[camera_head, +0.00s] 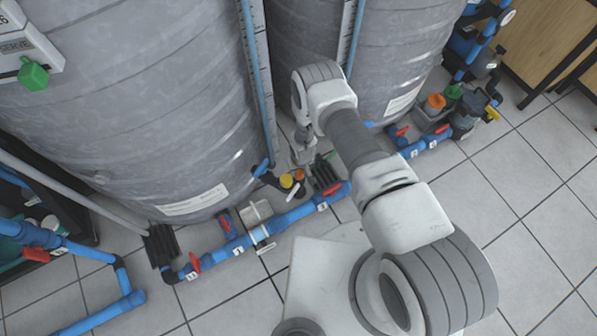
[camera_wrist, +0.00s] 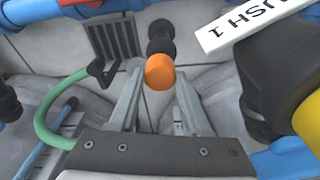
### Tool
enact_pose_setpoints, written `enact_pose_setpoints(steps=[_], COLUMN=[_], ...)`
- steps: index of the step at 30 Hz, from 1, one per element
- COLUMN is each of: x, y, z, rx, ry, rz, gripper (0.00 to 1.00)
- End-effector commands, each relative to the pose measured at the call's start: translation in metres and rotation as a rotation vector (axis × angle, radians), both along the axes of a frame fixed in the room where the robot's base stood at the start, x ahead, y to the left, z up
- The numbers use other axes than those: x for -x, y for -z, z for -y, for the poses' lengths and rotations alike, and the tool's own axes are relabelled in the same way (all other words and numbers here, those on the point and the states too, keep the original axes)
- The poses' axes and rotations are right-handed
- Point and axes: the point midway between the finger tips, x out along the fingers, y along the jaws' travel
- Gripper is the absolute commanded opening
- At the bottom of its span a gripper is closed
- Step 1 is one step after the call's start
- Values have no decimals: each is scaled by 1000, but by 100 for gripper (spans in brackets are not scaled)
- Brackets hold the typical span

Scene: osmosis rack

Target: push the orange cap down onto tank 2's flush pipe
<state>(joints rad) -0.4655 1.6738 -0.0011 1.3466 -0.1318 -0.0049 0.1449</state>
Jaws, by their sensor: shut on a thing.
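The orange cap (camera_wrist: 160,72) is between the two grey fingers of my gripper (camera_wrist: 160,76) in the wrist view, with its round top facing the camera. My gripper is shut on it. A black pipe end (camera_wrist: 161,40), apparently tank 2's flush pipe, shows just beyond the cap in line with it. I cannot tell whether cap and pipe touch. In the head view my gripper (camera_head: 304,150) points down in the gap between the two grey tanks, and the small orange cap (camera_head: 299,174) shows just below it.
A yellow cap (camera_wrist: 311,122) on a black pipe and a "FLUSH 1" label (camera_wrist: 252,20) crowd the right side. A green hose (camera_wrist: 48,118) curves at left. Blue pipes with red valve handles (camera_head: 194,262) run along the floor. The large left tank (camera_head: 130,110) stands close by.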

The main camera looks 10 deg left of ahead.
Motion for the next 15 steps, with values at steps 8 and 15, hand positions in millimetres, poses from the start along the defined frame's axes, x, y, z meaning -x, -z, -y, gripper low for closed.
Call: enact_pose_setpoints(steps=[8, 15], x=[32, 51], y=[-37, -56], z=[52, 82], rx=[5, 4], ry=[6, 5], rz=[-6, -6], gripper=[0, 0])
